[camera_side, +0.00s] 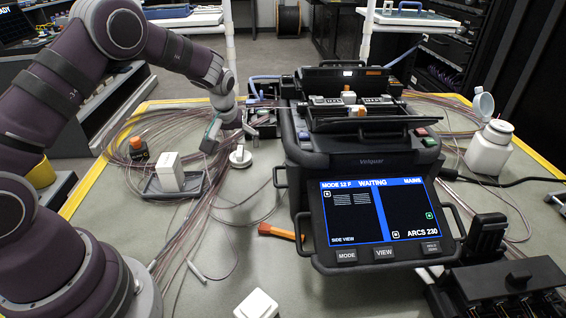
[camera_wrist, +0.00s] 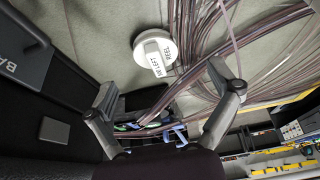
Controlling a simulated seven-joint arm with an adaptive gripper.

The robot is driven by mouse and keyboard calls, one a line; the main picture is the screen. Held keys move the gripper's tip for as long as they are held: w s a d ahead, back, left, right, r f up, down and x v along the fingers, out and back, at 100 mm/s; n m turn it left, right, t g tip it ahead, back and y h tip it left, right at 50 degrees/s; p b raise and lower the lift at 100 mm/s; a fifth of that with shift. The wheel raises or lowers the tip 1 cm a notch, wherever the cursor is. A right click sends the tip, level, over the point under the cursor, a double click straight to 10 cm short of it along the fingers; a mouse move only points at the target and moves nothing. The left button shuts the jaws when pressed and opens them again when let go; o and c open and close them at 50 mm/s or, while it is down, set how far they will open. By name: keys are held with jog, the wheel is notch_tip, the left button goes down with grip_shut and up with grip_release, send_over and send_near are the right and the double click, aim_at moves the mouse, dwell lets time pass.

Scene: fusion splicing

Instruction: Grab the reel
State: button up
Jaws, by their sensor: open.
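The reel (camera_side: 240,156) is a small white disc with a raised grip on top, lying on the grey mat left of the splicer. In the wrist view the white reel (camera_wrist: 156,50) shows a label on its grip and one reading "REEL" beside it. My gripper (camera_side: 229,138) is just above the reel, pointing down. In the wrist view my gripper (camera_wrist: 163,77) has its two fingers spread wide, with nothing between them. The reel appears beyond the fingertips, apart from them.
The black fusion splicer (camera_side: 370,158) stands close to the right of the reel. Bundles of thin fibre (camera_side: 150,122) lie to the left. A tray with a white block (camera_side: 169,172) and an orange-capped bottle (camera_side: 138,148) stand at left. A white bottle (camera_side: 489,150) stands at right.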

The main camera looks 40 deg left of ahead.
aim_at(239, 154)
jog(key=x, duration=0.4)
jog(key=shift+w+d+f, duration=0.15)
jog(key=shift+d+f, duration=0.1)
jog(key=c, duration=1.3)
